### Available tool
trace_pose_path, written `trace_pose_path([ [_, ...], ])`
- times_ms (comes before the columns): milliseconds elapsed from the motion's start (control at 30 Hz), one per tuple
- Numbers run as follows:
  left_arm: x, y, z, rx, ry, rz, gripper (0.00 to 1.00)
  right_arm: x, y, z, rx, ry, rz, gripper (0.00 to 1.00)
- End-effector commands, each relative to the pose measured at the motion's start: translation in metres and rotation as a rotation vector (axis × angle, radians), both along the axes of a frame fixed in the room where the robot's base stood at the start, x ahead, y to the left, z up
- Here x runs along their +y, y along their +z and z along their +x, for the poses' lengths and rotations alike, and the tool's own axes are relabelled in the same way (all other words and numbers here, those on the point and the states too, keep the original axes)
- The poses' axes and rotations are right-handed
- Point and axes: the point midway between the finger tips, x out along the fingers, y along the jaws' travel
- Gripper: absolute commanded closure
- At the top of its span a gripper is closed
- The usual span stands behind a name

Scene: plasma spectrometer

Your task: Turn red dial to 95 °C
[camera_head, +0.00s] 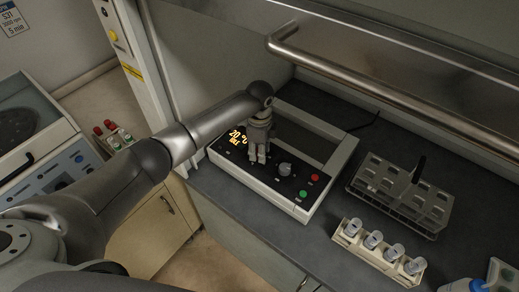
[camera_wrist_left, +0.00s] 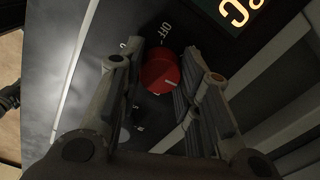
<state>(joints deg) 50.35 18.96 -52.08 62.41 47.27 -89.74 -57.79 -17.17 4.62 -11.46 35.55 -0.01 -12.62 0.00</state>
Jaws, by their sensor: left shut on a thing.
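The red dial (camera_wrist_left: 160,72) sits on a black panel and shows between my left fingers in the left wrist view. A small white mark on it points right; the word OFF is printed on the panel above it. My left gripper (camera_wrist_left: 157,85) is shut on the dial from both sides. In the head view my left gripper (camera_head: 258,158) points down at the panel of the device (camera_head: 285,228) and hides the dial. The lit orange display (camera_head: 238,135) beside it seems to read 20 °C. My right gripper is not in view.
A grey knob (camera_head: 286,169), a red button (camera_head: 315,178) and a green button (camera_head: 303,194) are right of my gripper. A metal sash handle (camera_head: 380,94) crosses above. A tube rack (camera_head: 398,198) and a vial holder (camera_head: 377,252) stand on the bench to the right.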

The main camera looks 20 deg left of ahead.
Motion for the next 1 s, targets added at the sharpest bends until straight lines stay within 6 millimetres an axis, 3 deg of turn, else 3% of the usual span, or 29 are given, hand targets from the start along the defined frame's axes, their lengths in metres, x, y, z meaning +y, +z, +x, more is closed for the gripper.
trace_pose_path([
  [1000, 0.0, 0.001, 0.002, -0.005, -0.967, 0.0, 0.92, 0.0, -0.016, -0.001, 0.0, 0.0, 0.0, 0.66],
])
